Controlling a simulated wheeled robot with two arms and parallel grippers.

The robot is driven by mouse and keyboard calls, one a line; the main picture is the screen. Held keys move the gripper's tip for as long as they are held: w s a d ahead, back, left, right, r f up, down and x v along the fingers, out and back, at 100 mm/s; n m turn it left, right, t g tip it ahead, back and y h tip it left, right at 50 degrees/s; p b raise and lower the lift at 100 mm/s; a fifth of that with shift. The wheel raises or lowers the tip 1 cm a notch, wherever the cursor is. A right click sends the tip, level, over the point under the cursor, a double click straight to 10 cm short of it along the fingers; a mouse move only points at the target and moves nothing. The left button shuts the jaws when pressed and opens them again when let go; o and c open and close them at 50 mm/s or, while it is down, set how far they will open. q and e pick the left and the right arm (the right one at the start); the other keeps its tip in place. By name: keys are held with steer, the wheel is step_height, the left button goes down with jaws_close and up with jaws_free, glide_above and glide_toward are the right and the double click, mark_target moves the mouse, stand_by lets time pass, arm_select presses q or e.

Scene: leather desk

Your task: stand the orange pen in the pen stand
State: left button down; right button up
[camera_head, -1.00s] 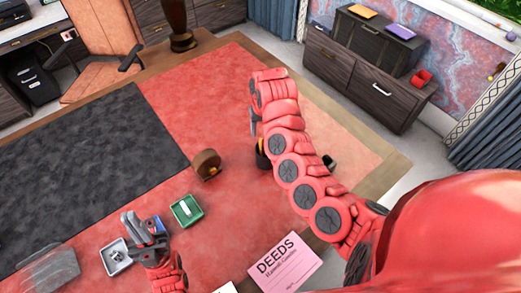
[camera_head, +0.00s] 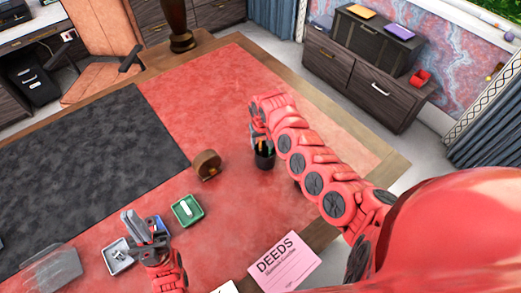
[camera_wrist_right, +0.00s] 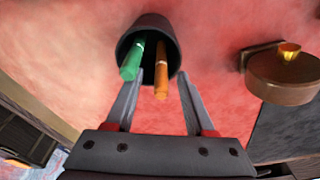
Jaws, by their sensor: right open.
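The pen stand is a black cup (camera_head: 264,161), standing on the red part of the desk in the head view. In the right wrist view its dark mouth (camera_wrist_right: 147,27) faces the camera. The orange pen (camera_wrist_right: 161,82) and a green pen (camera_wrist_right: 132,62) both stick out of it, leaning. My right gripper (camera_wrist_right: 160,78) is open, with the orange pen between its fingers in that view and no visible finger contact. It is mostly hidden behind my arm in the head view. My left gripper (camera_head: 132,222) is low at the left, and its jaws are unclear.
A round brown wooden object (camera_head: 207,165) stands left of the cup. A green tray (camera_head: 187,209), a grey tray (camera_head: 118,257) and a pink deeds paper (camera_head: 284,263) lie near the front. A dark mat (camera_head: 90,150) covers the left. The red desktop behind the cup is clear.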

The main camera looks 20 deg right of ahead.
jaws_close()
stand_by(1.4)
